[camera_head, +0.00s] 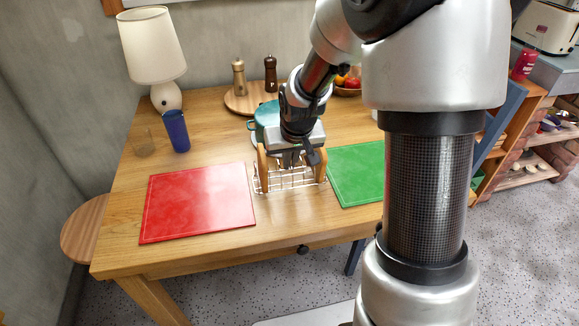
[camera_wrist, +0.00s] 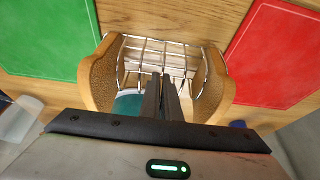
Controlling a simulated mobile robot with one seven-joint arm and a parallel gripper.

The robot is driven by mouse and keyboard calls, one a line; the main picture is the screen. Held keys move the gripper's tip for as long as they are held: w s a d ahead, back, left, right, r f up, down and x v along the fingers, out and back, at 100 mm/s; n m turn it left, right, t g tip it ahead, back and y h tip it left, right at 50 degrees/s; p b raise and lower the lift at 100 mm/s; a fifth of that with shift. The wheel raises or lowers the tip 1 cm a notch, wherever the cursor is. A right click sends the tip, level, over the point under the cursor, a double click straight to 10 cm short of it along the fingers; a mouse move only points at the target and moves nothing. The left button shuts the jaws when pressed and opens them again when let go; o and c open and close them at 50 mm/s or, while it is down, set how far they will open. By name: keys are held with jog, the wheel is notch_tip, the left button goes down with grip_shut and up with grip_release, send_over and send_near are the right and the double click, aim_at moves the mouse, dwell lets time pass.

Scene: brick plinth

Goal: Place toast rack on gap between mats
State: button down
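The toast rack (camera_head: 262,170) has two wooden end plates joined by silver wires. In the head view it is upright between the red mat (camera_head: 198,202) and the green mat (camera_head: 357,173). I cannot tell whether its base touches the table. My gripper (camera_head: 292,160) points down into the rack's middle from above. In the wrist view my gripper's fingers (camera_wrist: 162,82) are nearly together among the wires of the rack (camera_wrist: 216,85), apparently shut on a middle wire. The green mat (camera_wrist: 45,40) and red mat (camera_wrist: 275,50) lie to either side there.
A teal pot (camera_head: 266,115) stands just behind the rack. A blue cup (camera_head: 177,131) and a lamp (camera_head: 152,50) are at the back left. A round board (camera_head: 240,103) with two mills and a fruit bowl (camera_head: 347,90) are at the back. Bare wood lies in front.

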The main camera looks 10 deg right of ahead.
jog(key=shift+f, duration=0.45)
jog(key=shift+f, duration=0.2)
jog(key=c, duration=2)
grip_release()
jog(key=shift+r, duration=0.1)
